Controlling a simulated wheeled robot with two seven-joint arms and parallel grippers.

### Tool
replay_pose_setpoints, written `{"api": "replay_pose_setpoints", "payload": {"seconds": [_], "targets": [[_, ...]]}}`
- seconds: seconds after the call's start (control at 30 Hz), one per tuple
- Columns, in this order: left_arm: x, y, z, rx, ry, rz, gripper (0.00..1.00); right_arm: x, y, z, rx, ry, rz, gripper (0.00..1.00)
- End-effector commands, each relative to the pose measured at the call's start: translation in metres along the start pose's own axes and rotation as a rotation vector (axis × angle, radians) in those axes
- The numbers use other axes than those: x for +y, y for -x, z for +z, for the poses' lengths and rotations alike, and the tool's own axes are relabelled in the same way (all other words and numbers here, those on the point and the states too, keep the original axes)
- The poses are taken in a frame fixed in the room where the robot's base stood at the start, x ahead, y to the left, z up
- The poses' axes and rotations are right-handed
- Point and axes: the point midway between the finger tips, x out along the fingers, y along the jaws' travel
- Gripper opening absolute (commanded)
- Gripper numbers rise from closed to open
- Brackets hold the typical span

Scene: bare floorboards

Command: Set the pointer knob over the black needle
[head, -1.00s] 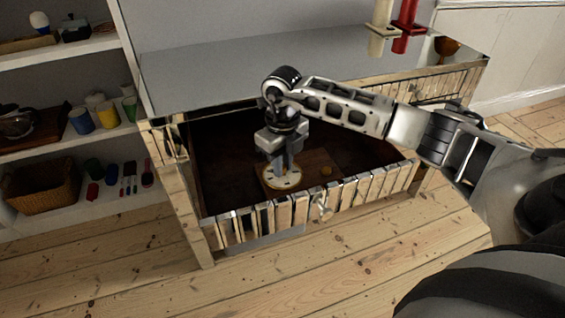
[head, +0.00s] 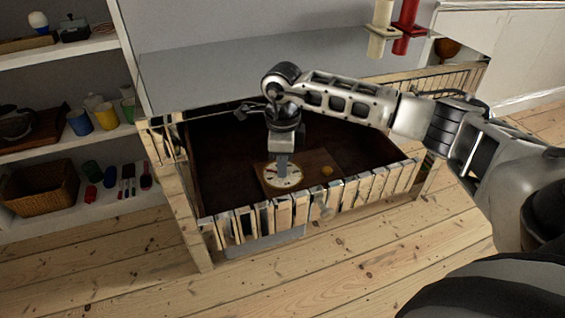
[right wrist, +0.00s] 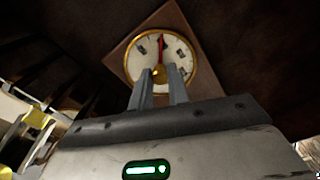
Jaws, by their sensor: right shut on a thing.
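A round white dial with a gold rim (head: 268,185) is fixed to a wooden board (head: 318,157) inside the open drawer. The dial also shows in the right wrist view (right wrist: 134,66). A red needle (right wrist: 161,46) points to the top of that view. My right gripper (right wrist: 160,76) points at the dial's middle, its fingers shut on the small gold pointer knob (right wrist: 157,73); in the head view the gripper (head: 282,178) comes down from above. I cannot make out the black needle apart from the dark marks on the face. My left gripper is not in view.
The drawer's slatted front (head: 340,193) and the grey top (head: 230,70) border the opening. Shelves with cups and a basket (head: 40,188) stand left. Red and cream posts (head: 405,28) stand at the back right.

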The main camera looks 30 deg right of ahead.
Motion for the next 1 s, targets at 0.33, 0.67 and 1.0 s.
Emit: {"api": "replay_pose_setpoints", "payload": {"seconds": [0.33,0.67,1.0], "targets": [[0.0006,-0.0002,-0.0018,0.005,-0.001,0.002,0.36,-0.0004,0.0013,0.0005,-0.002,0.049,-0.002,0.0],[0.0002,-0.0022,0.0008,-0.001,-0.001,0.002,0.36,-0.0005,0.0014,0.0005,-0.003,0.049,-0.002,0.26],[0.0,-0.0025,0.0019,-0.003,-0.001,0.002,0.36,-0.0003,0.0013,0.0002,-0.001,0.048,-0.001,0.39]]}}
